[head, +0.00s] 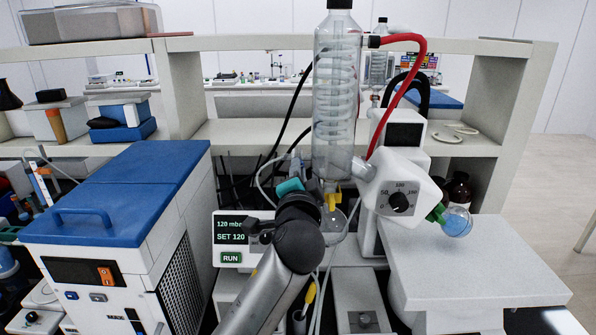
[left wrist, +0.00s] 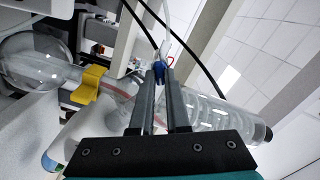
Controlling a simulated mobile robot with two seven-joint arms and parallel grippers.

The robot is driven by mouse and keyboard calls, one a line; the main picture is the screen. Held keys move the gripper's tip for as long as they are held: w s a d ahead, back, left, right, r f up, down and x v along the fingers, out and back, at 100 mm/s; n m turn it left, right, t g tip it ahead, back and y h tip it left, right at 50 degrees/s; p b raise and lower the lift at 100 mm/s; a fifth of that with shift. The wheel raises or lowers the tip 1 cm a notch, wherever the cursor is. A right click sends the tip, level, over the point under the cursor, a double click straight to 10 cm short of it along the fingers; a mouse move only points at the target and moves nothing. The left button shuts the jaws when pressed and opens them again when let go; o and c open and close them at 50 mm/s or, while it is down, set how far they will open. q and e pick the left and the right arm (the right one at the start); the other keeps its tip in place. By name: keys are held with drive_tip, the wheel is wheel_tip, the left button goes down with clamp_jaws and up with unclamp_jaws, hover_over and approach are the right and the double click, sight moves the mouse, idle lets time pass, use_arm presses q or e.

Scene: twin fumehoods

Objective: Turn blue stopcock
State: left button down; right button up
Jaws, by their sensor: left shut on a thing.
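The blue stopcock (left wrist: 158,68) shows in the left wrist view as a small blue piece between the tips of my left gripper's fingers (left wrist: 160,84). The fingers are shut on it, and they cover part of it. In the head view my left arm reaches up from the bottom middle to the glass condenser (head: 338,100), with the teal part of my left gripper (head: 290,186) beside the condenser's lower end. The stopcock cannot be made out clearly there. The condenser also shows behind the fingers in the left wrist view (left wrist: 205,112). My right gripper is not in view.
A yellow clip (left wrist: 90,84) and a round glass flask (left wrist: 34,60) are near the fingers. A pressure controller (head: 231,240) reads 120 mbar. A blue-topped chiller (head: 130,190) stands left. A red hose (head: 419,60) loops right, above a white bench (head: 470,262).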

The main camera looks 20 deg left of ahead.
use_arm(q)
drive_tip(key=m, duration=0.5)
drive_tip(key=shift+m, duration=0.4)
idle(0.3)
drive_tip(key=c, duration=0.9)
unclamp_jaws()
drive_tip(key=shift+f, duration=0.1)
drive_tip(key=b+v, duration=0.2)
drive_tip(key=v, duration=1.3)
drive_tip(key=shift+b, duration=0.4)
drive_tip(key=shift+s+d, duration=0.1)
